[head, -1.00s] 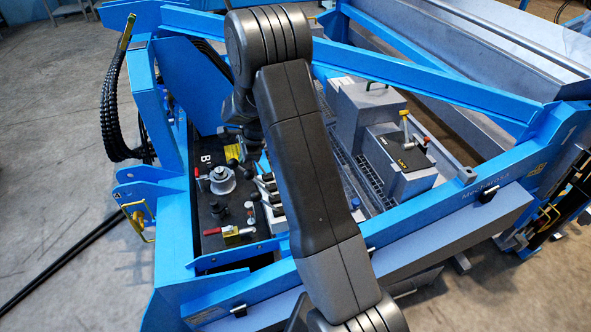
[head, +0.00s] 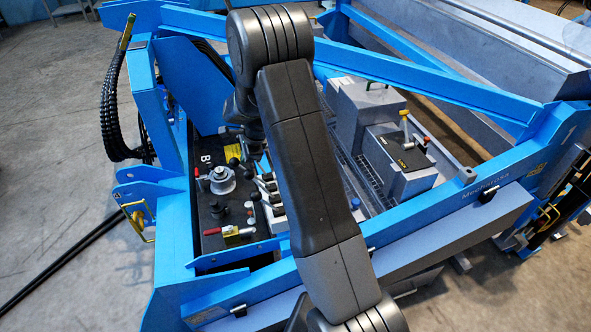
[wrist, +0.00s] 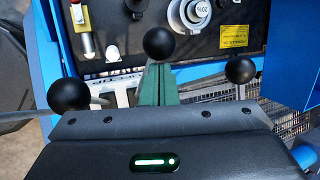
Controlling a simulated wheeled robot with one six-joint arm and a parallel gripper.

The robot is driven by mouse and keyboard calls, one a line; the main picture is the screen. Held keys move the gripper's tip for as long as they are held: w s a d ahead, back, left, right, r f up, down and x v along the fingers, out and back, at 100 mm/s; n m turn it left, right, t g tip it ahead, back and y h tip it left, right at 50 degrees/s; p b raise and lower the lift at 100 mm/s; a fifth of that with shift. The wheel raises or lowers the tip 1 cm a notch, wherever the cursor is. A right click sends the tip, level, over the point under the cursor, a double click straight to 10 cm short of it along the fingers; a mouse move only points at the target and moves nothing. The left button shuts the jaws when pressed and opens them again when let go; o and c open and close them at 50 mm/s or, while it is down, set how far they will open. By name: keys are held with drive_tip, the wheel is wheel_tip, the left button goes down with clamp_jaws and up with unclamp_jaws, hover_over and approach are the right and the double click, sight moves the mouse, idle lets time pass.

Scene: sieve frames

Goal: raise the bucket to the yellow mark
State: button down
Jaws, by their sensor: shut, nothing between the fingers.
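A long grey metal trough (head: 490,50), seemingly the bucket, spans the upper right of the head view behind the blue frame. I cannot make out a yellow mark on or beside it. My gripper (wrist: 158,70) is shut in the wrist view, its green fingers together with nothing between them. A black ball knob (wrist: 158,43) shows right at the fingertips; I cannot tell whether they touch. Other lever knobs stand left (wrist: 68,95) and right (wrist: 240,69). In the head view the row of levers (head: 268,190) is partly hidden by my arm.
A grey box (head: 402,160) with a small lever stands right of my arm. Open floor (head: 60,180) lies left.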

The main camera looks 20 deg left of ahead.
drive_tip(key=w+d+b, duration=0.1)
drive_tip(key=w+d, duration=0.3)
drive_tip(key=d, duration=0.1)
drive_tip(key=shift+w+d, duration=0.25)
drive_tip(key=shift+w, duration=0.05)
drive_tip(key=shift+r, duration=0.1)
wheel_tip(320, 180, up, 7)
drive_tip(key=p, duration=0.5)
drive_tip(key=shift+f, duration=0.25)
wheel_tip(320, 180, down, 7)
drive_tip(key=s+a+b, duration=0.2)
drive_tip(key=a+b, duration=0.1)
drive_tip(key=b, duration=0.1)
drive_tip(key=shift+s, duration=0.2)
drive_tip(key=shift+d+r, duration=0.1)
drive_tip(key=shift+r, duration=0.05)
idle(0.4)
